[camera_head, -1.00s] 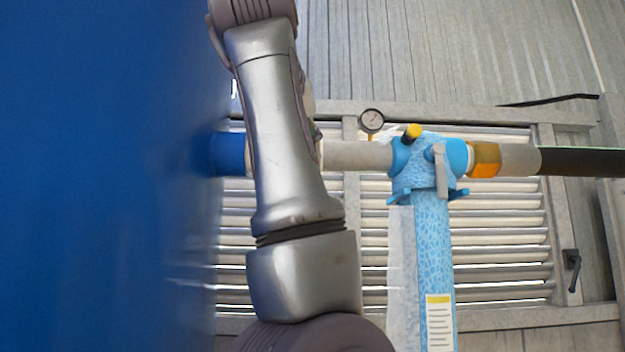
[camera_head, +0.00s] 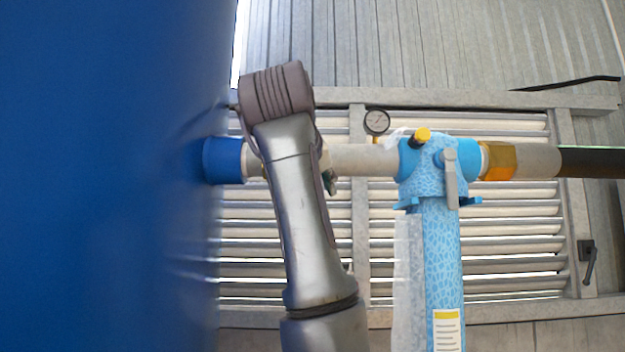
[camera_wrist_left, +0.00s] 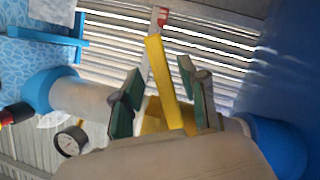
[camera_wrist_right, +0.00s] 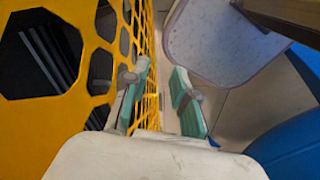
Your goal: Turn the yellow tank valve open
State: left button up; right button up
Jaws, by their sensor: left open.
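The yellow valve handle (camera_wrist_left: 163,80) shows in the left wrist view as a long flat bar standing out from a yellow body on the pale pipe. My left gripper (camera_wrist_left: 160,72) is open, with one green-padded finger on each side of the bar; I cannot tell whether either touches it. In the head view my left arm covers the valve, and only a bit of a dark green finger (camera_head: 331,181) shows beside the pipe. My right gripper (camera_wrist_right: 160,68) is open and empty in the right wrist view, beside a yellow perforated panel (camera_wrist_right: 90,60).
A large blue tank (camera_head: 100,180) fills the left of the head view. The pale pipe (camera_head: 362,159) runs right to a light-blue fitting (camera_head: 430,170) with a small yellow knob. A round gauge (camera_head: 376,122) stands above the pipe. Slatted shutters (camera_head: 510,235) lie behind.

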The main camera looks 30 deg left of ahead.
pick_arm(q)
jog(key=shift+w+a+f, duration=0.1)
jog(key=shift+w+a, duration=0.05)
jog(key=shift+w, duration=0.15)
jog(key=shift+s+a, duration=0.1)
jog(key=shift+s, duration=0.1)
grip_shut()
